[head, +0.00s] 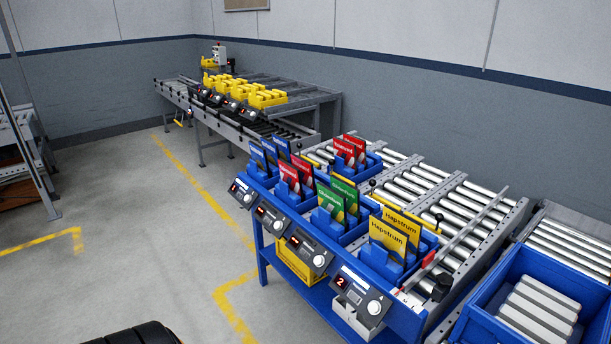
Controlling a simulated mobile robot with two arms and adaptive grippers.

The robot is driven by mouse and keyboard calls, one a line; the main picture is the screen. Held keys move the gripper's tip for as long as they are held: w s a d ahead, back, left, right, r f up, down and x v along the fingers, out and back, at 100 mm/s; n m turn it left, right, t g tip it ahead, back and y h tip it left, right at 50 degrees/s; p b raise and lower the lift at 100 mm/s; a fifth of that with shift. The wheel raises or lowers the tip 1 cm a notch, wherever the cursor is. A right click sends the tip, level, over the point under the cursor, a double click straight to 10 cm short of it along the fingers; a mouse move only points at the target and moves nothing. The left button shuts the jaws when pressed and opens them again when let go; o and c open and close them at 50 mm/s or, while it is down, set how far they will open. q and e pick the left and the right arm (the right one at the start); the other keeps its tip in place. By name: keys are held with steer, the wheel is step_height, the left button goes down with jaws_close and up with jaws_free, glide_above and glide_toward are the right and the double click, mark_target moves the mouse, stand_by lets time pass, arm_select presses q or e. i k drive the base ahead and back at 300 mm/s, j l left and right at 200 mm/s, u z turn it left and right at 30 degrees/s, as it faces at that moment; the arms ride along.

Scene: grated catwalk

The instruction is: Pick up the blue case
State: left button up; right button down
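Several thin blue cases (269,151) stand upright, slightly tilted, in a blue holder at the far left end of the near blue workstation (325,299). They are close together and partly overlap one another. Their lower parts are hidden in the holder. Red cases (302,168), green cases (331,202) and yellow cases (388,237) stand in neighbouring holders. Neither of my grippers is in view.
Control boxes with knobs (307,250) line the workstation's front edge. Roller conveyors (440,190) lie behind. A blue bin (478,318) with pale grey items stands at right. Yellow trays (267,98) sit on a farther conveyor. Open floor (150,240) lies left, with yellow lines.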

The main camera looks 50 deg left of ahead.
mark_target(258, 153)
steer(key=j+z, duration=0.1)
steer(key=j, duration=1.05)
steer(key=k+j+z, duration=0.15)
steer(key=j, duration=1)
steer(key=i, duration=0.05)
